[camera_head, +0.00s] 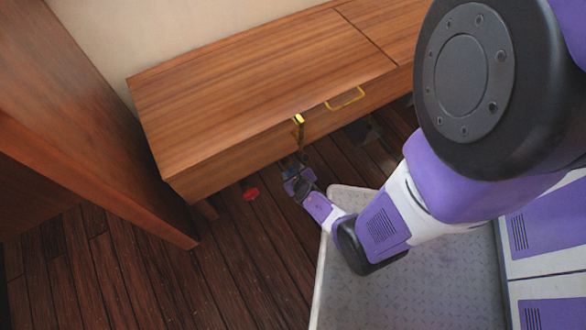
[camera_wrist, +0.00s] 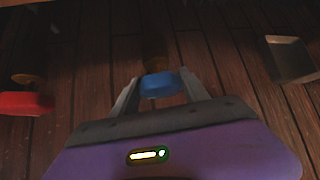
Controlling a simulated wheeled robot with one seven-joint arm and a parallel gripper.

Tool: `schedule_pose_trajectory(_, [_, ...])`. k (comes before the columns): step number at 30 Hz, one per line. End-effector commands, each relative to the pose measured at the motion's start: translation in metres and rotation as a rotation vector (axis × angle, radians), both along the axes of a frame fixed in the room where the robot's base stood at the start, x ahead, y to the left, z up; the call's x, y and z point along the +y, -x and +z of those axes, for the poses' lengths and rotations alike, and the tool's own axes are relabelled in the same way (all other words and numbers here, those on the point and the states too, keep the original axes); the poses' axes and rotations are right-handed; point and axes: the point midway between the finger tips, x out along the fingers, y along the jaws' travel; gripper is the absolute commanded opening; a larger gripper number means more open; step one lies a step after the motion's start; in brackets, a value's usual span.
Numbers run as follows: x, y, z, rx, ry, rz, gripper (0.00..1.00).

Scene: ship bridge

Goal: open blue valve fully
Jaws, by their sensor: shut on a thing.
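The blue valve (camera_wrist: 161,84) has a blue handle on a dull brass-coloured stem, and it sits between my two fingers in the wrist view. My gripper (camera_wrist: 158,90) is shut on the blue handle, one finger on each side. In the head view my gripper (camera_head: 291,168) is low in front of the wooden desk's edge. The blue valve is too small and covered to make out clearly there. How far the valve is turned cannot be told.
A red valve (camera_wrist: 24,103) stands to the left, also visible in the head view (camera_head: 251,194). A grey box-like object (camera_wrist: 289,57) lies to the right. A wooden panel (camera_head: 90,110) stands at left.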

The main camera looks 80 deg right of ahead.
Motion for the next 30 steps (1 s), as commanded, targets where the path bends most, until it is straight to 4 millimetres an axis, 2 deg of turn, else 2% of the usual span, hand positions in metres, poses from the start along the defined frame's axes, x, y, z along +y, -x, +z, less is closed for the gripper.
schedule_pose_trajectory(17, [0.002,-0.004,-0.003,0.221,0.189,0.01,0.12])
schedule_pose_trajectory(30, [0.003,-0.005,-0.01,0.528,0.455,0.007,0.12])
